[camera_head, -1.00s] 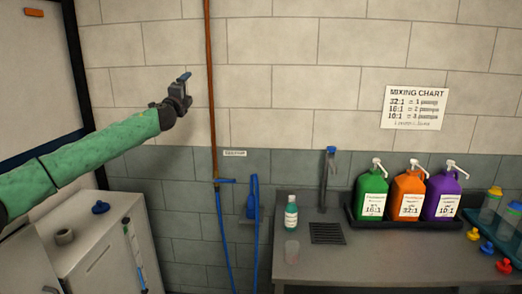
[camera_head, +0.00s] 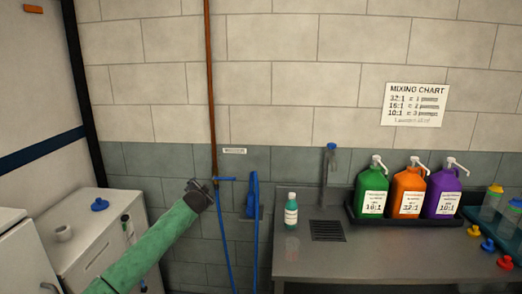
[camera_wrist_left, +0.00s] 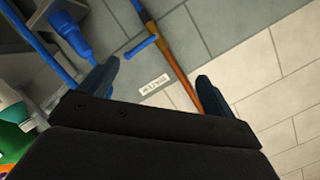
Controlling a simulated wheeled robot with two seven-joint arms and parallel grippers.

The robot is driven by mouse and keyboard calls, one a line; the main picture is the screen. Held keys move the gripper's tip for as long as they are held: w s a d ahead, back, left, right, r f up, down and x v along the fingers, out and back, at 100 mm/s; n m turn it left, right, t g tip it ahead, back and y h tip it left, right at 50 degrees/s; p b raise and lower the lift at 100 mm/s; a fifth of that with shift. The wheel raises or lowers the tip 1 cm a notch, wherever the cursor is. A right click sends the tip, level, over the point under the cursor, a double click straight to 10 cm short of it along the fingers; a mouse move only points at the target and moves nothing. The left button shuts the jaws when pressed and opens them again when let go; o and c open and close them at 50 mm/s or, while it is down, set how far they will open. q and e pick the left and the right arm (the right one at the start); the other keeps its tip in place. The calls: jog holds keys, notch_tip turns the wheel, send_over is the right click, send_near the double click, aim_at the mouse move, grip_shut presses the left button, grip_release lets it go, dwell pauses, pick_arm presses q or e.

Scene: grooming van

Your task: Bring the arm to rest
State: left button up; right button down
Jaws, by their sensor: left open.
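My left arm wears a green sleeve and comes in from the lower left in the head view. Its gripper (camera_head: 200,189) hangs in front of the grey tiled wall, near the copper pipe and its blue valve. In the left wrist view the gripper (camera_wrist_left: 155,90) has its two blue-grey fingers wide apart, with nothing between them but the wall and a small label (camera_wrist_left: 153,84) beyond. My right gripper shows in neither view.
A metal counter (camera_head: 400,265) on the right holds a green bottle (camera_head: 291,212) and a tray with green (camera_head: 371,190), orange (camera_head: 409,192) and purple (camera_head: 443,193) pump jugs. A white cabinet (camera_head: 85,235) stands at left. Blue hoses (camera_head: 254,230) hang between.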

pick_arm(q)
jog(key=s+f+n+g, duration=0.2)
jog(key=s+f, duration=0.4)
jog(key=f, duration=0.7)
jog(key=s+f+n+g, duration=0.15)
jog(key=s+f, duration=0.35)
jog(key=f, duration=0.9)
jog(key=s+f+n+g+b, duration=0.1)
jog(key=s+f+g, duration=0.1)
jog(key=s+f, duration=0.85)
jog(key=s+f+n+g, duration=0.1)
jog(key=s+f, duration=0.7)
jog(key=f, duration=0.5)
jog(key=s+d+f+g, duration=0.1)
jog(key=s+f, duration=0.7)
jog(key=s, duration=0.8)
jog(key=s+d+f+n+g+b, duration=0.1)
jog(key=s+d+f+g, duration=0.1)
jog(key=s+f, duration=0.7)
jog(key=s+d+f+g+h, duration=0.1)
jog(key=s+f+g, duration=0.2)
jog(key=s+f, duration=0.6)
jog(key=s, duration=1.5)
jog(key=shift+s+d, duration=0.15)
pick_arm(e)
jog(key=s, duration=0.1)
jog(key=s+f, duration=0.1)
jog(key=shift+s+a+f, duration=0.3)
pick_arm(q)
jog(key=shift+g, duration=0.25)
